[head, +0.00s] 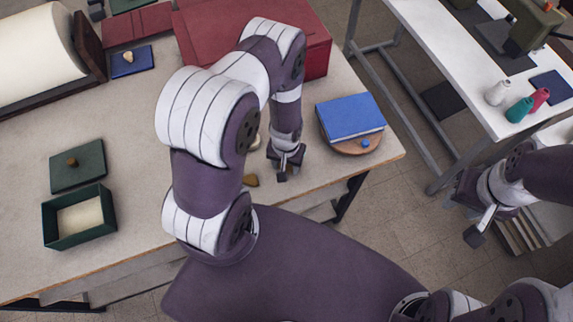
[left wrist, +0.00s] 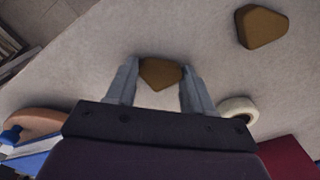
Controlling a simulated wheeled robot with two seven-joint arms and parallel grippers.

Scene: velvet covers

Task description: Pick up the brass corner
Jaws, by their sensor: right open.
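In the left wrist view a brown-gold brass corner (head: 250,181) like the one by the table's front edge lies at the upper right (left wrist: 262,26). A second brass corner (left wrist: 160,73) sits between the fingertips of my left gripper (left wrist: 159,76). The fingers stand on both sides of it, very close; I cannot tell whether they press on it. In the head view my left gripper (head: 287,165) points down low over the table near its front edge and hides that piece. My right gripper (head: 480,225) is open and empty, off the table at the right.
A blue book (head: 350,115) on a round wooden board (head: 352,144) is right of my left gripper. A pale ring (left wrist: 238,110) lies close by. A big red box (head: 318,55) stands behind. An open green box (head: 78,216) and its lid (head: 77,166) are at left.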

